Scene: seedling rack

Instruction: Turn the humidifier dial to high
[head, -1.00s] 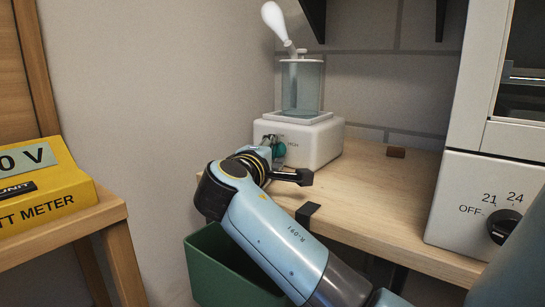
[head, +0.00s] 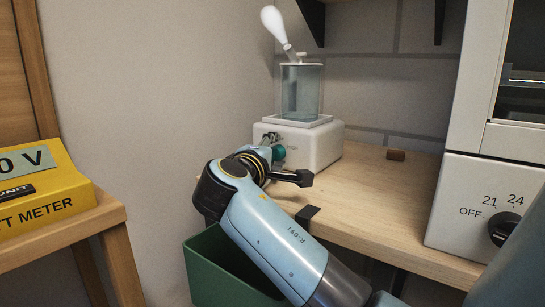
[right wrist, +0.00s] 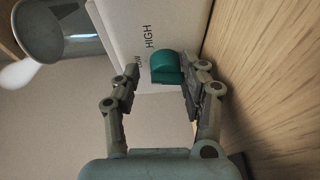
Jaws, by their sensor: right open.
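The humidifier (head: 322,146) has a white base and a clear water tank, and stands at the left end of the wooden bench. Its teal dial (head: 278,153) is on the front face, and the dial also shows in the right wrist view (right wrist: 166,66). The word HIGH is printed on the white face near the dial, with another label partly hidden by a finger. My right gripper (right wrist: 162,74) is open, its fingers on either side of the dial. The right finger is very close to the dial; contact is unclear. The dial's setting cannot be read. My left gripper is not in view.
A white cabinet with a black knob (head: 503,229) stands at the right of the bench (head: 375,205). A small brown block (head: 396,155) lies behind. A green bin (head: 225,275) is below the bench edge. A yellow meter (head: 40,190) sits on a left stand.

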